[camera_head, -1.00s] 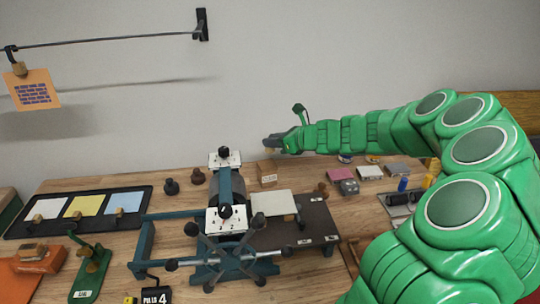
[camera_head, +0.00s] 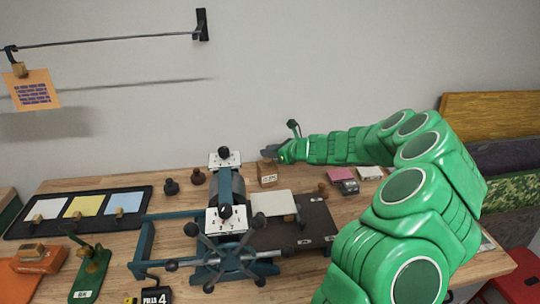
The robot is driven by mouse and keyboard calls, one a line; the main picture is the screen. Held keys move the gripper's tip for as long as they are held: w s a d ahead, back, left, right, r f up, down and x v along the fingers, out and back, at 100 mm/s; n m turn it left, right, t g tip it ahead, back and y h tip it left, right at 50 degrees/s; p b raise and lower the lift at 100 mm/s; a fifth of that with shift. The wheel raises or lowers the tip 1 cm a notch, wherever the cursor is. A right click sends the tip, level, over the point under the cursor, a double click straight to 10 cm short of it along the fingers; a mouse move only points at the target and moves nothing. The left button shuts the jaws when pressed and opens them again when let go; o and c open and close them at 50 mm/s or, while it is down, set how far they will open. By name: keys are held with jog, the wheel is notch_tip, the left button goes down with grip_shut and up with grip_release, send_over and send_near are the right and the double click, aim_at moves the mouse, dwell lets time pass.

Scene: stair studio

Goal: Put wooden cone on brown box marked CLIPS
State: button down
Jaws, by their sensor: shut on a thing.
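The brown box marked CLIPS (camera_head: 267,176) stands on the wooden bench, behind and right of the press; its small white label faces me. My gripper (camera_head: 269,151) is at the end of the green arm, close above this box, with its fingers pointing left. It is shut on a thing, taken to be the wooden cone. The cone is too small and hidden by the fingers to make out. I cannot tell whether the held thing touches the box top.
A hand press (camera_head: 226,200) with a spoked wheel stands left of the box. Two dark knobs (camera_head: 171,187) sit left of it. A dark board (camera_head: 318,222) bears a pale sheet. A pink block (camera_head: 341,173) and a grey block lie to the right. The wall is close behind.

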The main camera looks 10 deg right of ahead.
jog(key=shift+f, duration=0.7)
jog(key=c, duration=1)
grip_release()
jog(key=shift+f, duration=0.15)
jog(key=shift+s+d+r, duration=0.1)
jog(key=shift+s+r, duration=0.05)
jog(key=shift+r, duration=0.05)
jog(key=shift+v, duration=5.85)
